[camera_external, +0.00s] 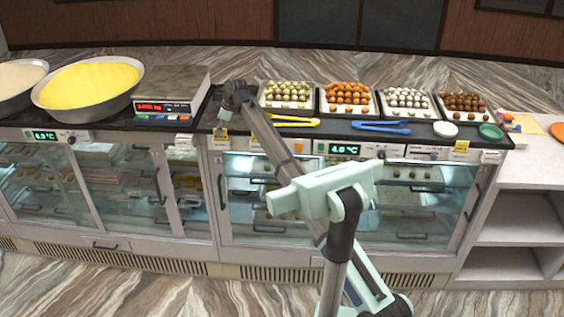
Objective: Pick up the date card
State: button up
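No card can be read as the date card at this size. Small yellow cards hang at the counter's front edge, one at the left (221,132) and one at the right (461,146). White cards sit at the edge too, one left of the arm (185,141) and one at the far right (491,156). My gripper (226,111) is at the end of the dark arm link, over the counter between the scale and the sweet trays, just above and behind the left yellow card. Its fingers are too small and dark to tell open from shut.
A scale (172,91) with a red display stands left of my gripper, beside a pan of yellow sweet (88,88). Several sweet trays (318,103) stand to the right. Yellow tongs (293,121), blue tongs (381,127), a white bowl (445,129) and a green bowl (491,131) lie in front.

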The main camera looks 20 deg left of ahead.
grip_shut()
jog(key=shift+r, duration=0.15)
notch_tip(320, 180, up, 20)
jog(key=p, duration=0.5)
jog(key=shift+p, duration=0.3)
